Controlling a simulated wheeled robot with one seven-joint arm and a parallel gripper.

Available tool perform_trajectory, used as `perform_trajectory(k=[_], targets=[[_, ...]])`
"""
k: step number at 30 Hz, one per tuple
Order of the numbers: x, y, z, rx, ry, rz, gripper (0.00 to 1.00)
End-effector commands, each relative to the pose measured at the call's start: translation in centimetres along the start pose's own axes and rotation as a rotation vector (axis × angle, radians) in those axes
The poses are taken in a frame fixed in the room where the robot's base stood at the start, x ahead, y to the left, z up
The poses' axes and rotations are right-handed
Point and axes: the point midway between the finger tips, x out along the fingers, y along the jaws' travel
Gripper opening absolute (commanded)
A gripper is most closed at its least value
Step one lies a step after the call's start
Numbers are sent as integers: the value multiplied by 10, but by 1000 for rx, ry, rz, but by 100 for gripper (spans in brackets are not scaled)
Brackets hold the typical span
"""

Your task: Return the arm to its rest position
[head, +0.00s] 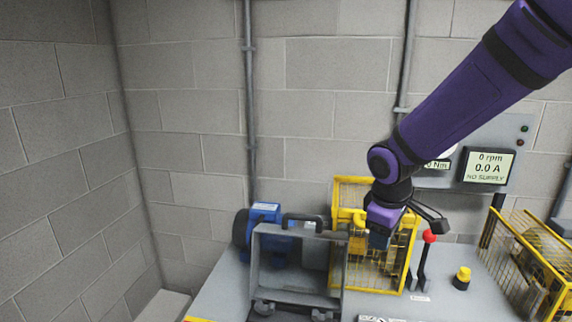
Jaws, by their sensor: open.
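My purple and black arm (465,95) reaches in from the upper right and bends down at a black joint. My gripper (380,240) is at its lower end, in front of the yellow mesh guard (397,275). It is open and I see nothing held in it. The fingertips are hard to make out against the guard. I cannot tell whether the gripper touches the guard.
A grey frame (254,275) with a dark handle stands left of my gripper, before a blue motor (265,212). Right are a red-knobbed lever (429,236), a yellow button (462,274) and another yellow guard (540,262). A display (487,166) hangs behind my arm.

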Motion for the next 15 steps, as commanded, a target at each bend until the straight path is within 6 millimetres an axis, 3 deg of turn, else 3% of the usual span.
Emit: perform_trajectory(k=[1,6,15], targets=[[-16,2,11,47,11,17,51],[-59,3,48,206,39,50,51],[-120,-12,114,485,120,75,51]])
